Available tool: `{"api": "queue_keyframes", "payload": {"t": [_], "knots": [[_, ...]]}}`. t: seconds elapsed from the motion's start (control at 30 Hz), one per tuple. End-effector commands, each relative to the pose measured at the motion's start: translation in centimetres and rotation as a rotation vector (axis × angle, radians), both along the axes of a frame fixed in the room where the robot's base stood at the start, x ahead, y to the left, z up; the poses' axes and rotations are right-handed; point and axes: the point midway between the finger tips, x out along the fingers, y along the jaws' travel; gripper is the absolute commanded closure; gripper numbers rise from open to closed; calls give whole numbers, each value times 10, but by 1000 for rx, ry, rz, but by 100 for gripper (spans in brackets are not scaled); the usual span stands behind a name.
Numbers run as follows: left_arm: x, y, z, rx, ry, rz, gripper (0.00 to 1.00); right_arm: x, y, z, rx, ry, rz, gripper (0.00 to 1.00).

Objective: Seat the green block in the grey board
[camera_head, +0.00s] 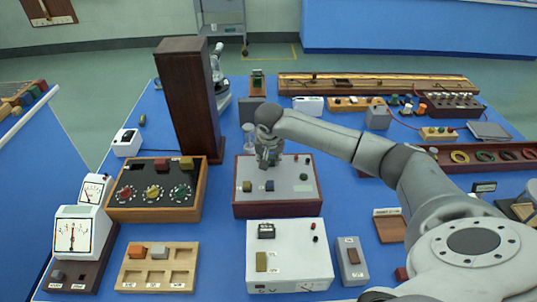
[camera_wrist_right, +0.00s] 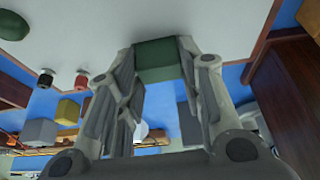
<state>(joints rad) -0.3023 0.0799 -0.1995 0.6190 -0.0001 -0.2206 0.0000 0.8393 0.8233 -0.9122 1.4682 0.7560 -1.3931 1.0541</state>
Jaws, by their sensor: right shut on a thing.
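The grey board (camera_head: 285,201) is a flat light-grey panel in a dark wooden frame in the middle of the bench. An olive block (camera_head: 247,186) and a dark blue block (camera_head: 269,186) stand on its left and middle part. My right gripper (camera_head: 268,160) is over the back half of the board, pointing down. In the right wrist view it is shut on the green block (camera_wrist_right: 157,61), a dark green piece between the fingertips. The block lies against or close to the pale board surface (camera_wrist_right: 95,30); I cannot tell whether it is seated. My left gripper is out of view.
A tall dark wooden cabinet (camera_head: 188,95) stands left behind the board. A dial box (camera_head: 155,190) is to its left. A white instrument box (camera_head: 289,262) and a wooden tray (camera_head: 157,268) are in front. A green knob (camera_head: 303,177) sits on the board's right side.

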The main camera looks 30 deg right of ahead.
Motion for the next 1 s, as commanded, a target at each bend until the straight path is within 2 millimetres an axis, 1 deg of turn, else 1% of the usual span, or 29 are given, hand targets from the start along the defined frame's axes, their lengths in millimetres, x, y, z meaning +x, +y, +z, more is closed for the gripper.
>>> {"api": "queue_keyframes", "payload": {"t": [0.07, 0.1, 0.3, 0.57, 0.67, 0.77, 0.87, 1.0], "knots": [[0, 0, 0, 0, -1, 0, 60, 0, 0, 0, 0, 0, 0, 87], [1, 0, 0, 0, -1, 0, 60, 0, 0, 0, 0, 0, 0, 64], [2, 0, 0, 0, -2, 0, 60, 0, 0, 0, 1, 0, 0, 40], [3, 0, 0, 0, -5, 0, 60, 0, 0, 0, 0, 0, 0, 40], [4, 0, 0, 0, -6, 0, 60, -1, 1, 3, 1, 0, 0, 40], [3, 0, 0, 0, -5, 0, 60, -3, 3, 12, 1, -1, 2, 40], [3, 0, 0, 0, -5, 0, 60, -9, 6, 27, 1, -3, 1, 40], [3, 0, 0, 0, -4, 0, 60, -18, 12, 56, 0, -4, 3, 40]]}}
